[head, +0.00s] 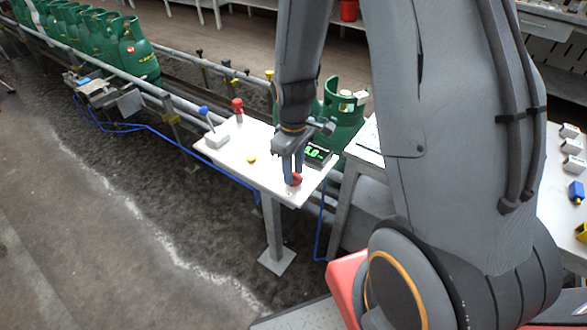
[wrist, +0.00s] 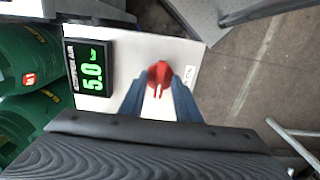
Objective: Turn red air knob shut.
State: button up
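The red air knob (head: 295,179) sits near the front right end of a white panel (head: 237,160) on a post. It also shows in the wrist view (wrist: 160,74), with its narrow grip pointing towards my gripper. My gripper (head: 292,176) points down at the knob. In the wrist view its two blue-grey fingers (wrist: 159,88) stand apart, one on each side of the knob, with white panel showing between. Contact with the knob is not clear. A display (wrist: 91,62) beside the knob reads 5.0 in green. A small label is on the knob's other side.
Green gas cylinders (head: 135,48) stand along the conveyor behind; one (head: 343,112) is close behind the display. A side table (head: 555,190) holds small parts at right.

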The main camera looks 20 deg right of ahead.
grip_shut()
jog(key=shift+m, duration=0.3)
jog(key=m+p, duration=0.1)
jog(key=m, duration=0.1)
jog(key=shift+m, duration=0.4)
jog(key=m+p, duration=0.1)
jog(key=m, duration=0.2)
jog(key=shift+m, duration=0.4)
jog(key=m+p, duration=0.1)
jog(key=m, duration=0.4)
jog(key=m+p, duration=0.1)
jog(key=m, duration=0.4)
jog(key=shift+m, duration=0.3)
